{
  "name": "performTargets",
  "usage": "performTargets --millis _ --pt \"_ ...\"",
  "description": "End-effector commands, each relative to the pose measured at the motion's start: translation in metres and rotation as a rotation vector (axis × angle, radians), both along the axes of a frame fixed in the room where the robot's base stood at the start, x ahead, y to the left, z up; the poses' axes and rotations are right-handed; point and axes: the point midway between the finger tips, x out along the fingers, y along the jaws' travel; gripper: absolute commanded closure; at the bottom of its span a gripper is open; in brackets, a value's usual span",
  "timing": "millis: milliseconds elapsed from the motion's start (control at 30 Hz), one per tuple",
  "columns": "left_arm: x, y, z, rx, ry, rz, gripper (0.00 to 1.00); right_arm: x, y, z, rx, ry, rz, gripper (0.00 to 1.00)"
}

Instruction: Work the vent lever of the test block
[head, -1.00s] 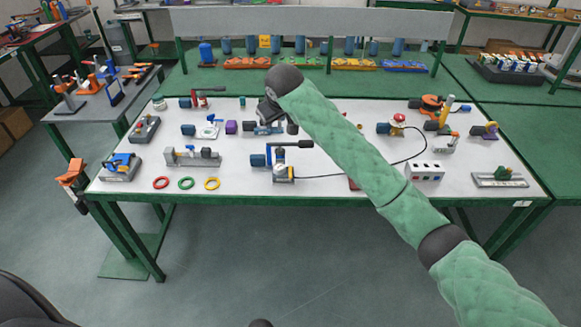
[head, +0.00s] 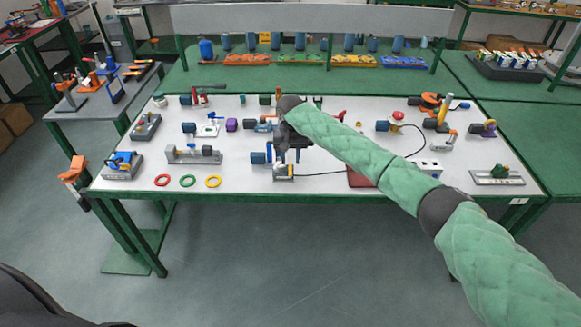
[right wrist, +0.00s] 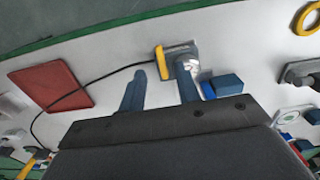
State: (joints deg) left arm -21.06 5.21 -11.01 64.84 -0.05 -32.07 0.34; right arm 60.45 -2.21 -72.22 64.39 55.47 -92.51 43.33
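The block that looks like the test block is a small grey, blue and yellow unit (head: 283,173) with a cable, near the front middle of the white table. Its upright blue part (head: 268,153) shows just left of my right gripper. The dark lever handle is hidden behind the gripper in the head view. My right gripper (head: 288,157) is above the block, pointing down. In the right wrist view, its two fingers (right wrist: 160,88) are apart, with the yellow-edged block (right wrist: 178,52) just beyond them. I cannot tell whether a finger touches the lever. My left gripper is out of view.
A dark red plate (head: 360,179) lies right of the block, and a white socket box (head: 428,168) stands farther right. Three rings, the yellow one (head: 213,182) nearest, lie to the left. Several small fixtures stand behind. The table's front edge is close.

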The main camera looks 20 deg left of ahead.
Motion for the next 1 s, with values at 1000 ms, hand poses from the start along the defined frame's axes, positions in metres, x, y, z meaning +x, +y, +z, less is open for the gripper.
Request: performTargets --millis 1000 --pt "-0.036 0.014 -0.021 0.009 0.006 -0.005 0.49 0.0 0.0 -0.054 0.0 -0.001 0.003 1.0"
